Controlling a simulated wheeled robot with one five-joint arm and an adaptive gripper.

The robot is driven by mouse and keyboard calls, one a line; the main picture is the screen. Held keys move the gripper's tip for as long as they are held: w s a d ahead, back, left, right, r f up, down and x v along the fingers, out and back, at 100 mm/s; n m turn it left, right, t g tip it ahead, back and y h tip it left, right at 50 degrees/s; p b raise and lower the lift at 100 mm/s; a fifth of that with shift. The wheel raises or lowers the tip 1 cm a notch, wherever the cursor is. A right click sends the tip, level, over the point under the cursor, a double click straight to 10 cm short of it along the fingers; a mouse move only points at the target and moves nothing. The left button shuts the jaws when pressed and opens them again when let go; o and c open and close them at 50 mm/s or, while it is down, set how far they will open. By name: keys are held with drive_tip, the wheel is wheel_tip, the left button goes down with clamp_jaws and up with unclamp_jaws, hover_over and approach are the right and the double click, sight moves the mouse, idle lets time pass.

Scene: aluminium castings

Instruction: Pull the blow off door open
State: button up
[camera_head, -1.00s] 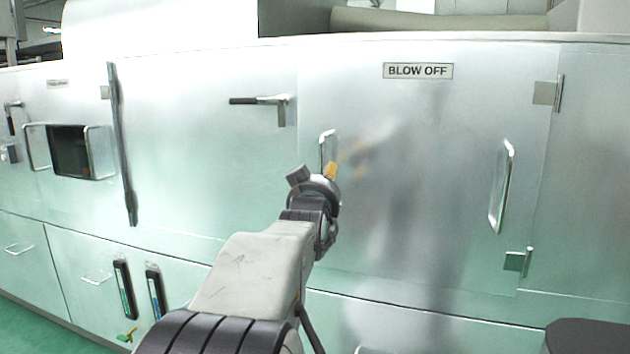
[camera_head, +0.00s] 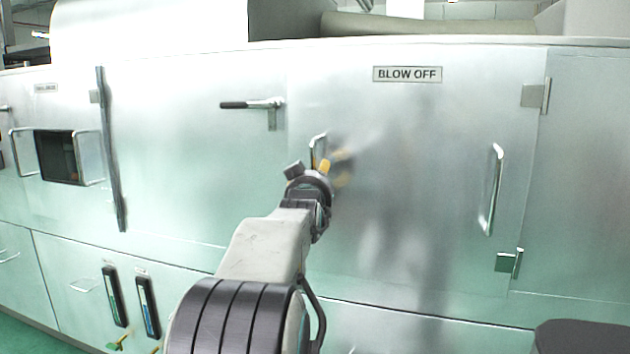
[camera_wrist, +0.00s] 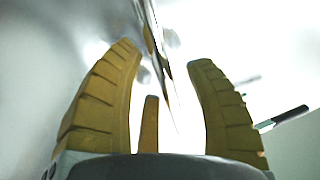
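The blow off door (camera_head: 420,150) is a shiny metal panel under a "BLOW OFF" label (camera_head: 407,74). It looks shut. Its left upright handle (camera_head: 318,146) is partly hidden by my gripper (camera_head: 316,168), which is in front of its lower part. A second upright handle (camera_head: 492,190) is at the door's right. In the wrist view, my gripper (camera_wrist: 164,58) has its yellow fingers spread wide. The thin metal handle (camera_wrist: 157,45) runs between the fingers. No clear grip on it shows.
A black-gripped lever (camera_head: 250,104) is on the panel left of the door. It also shows in the wrist view (camera_wrist: 285,118). Hinges (camera_head: 535,95) are on the door's right edge. A dark rounded object (camera_head: 580,338) is at lower right.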

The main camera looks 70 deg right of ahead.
clamp_jaws()
idle(0.4)
